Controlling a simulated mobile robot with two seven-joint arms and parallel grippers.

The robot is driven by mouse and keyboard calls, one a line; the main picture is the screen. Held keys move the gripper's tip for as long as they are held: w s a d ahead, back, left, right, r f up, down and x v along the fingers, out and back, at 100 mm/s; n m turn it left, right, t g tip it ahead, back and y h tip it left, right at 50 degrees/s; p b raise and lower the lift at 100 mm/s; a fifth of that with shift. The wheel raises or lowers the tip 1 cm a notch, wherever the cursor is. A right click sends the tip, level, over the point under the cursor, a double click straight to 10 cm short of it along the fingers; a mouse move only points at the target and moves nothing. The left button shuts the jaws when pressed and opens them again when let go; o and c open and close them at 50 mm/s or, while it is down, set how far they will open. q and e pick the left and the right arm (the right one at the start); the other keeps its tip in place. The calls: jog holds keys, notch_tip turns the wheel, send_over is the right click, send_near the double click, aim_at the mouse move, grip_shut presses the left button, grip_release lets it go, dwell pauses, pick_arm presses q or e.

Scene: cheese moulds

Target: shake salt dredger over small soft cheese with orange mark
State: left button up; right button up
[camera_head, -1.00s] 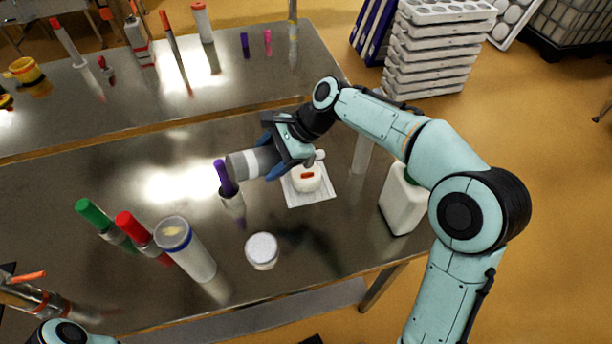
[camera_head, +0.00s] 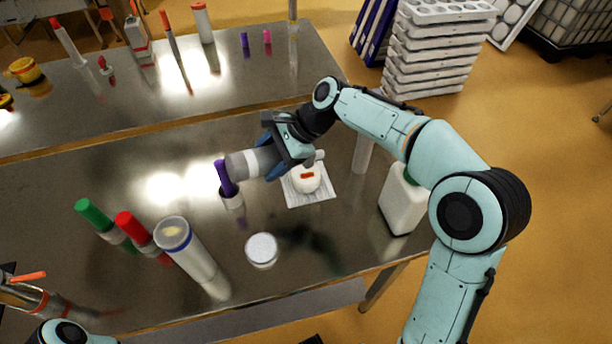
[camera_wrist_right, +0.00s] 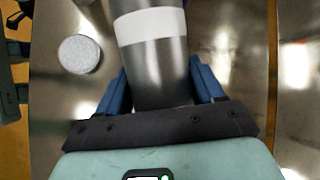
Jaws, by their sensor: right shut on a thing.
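The salt dredger (camera_head: 243,164) is a grey metal cylinder with a pale band, held tilted nearly on its side. My right gripper (camera_head: 277,158) is shut on it; the dredger also fills the middle of the right wrist view (camera_wrist_right: 155,55) between the blue fingers. The small soft cheese (camera_head: 306,180), white with an orange mark on top, sits on a white sheet (camera_head: 318,196) on the table. The gripper is above and just left of the cheese in the head view. My left gripper is not clearly in view; only a bit of that arm shows at the lower left.
A purple-capped container (camera_head: 231,195), a white-lidded round tub (camera_head: 262,250), a tall white cylinder (camera_head: 188,257), and red and green bottles (camera_head: 135,228) stand left and in front. A white jug (camera_head: 402,205) stands right. The table (camera_head: 320,245) is clear in front of the sheet.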

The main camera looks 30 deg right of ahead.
dwell(0.4)
jog(key=shift+s+f, duration=0.2)
jog(key=shift+f, duration=0.1)
jog(key=s+f+n+h+b, duration=0.1)
jog(key=f+n, duration=0.1)
jog(key=s+f+n+h+b, duration=0.1)
jog(key=f+h+b, duration=0.1)
jog(key=s+d+f+n+h+b, duration=0.1)
jog(key=f+n+h+b, duration=0.1)
jog(key=shift+s+n+g, duration=0.3)
jog(key=shift+s, duration=0.05)
jog(key=shift+d+f+n+h+b, duration=0.25)
jog(key=shift+d+n+h+b, duration=0.2)
jog(key=shift+n+h+b, duration=0.2)
jog(key=shift+d+n+t+h, duration=0.15)
jog(key=shift+n+t+h, duration=0.1)
jog(key=shift+t, duration=0.15)
jog(key=shift+s, duration=0.1)
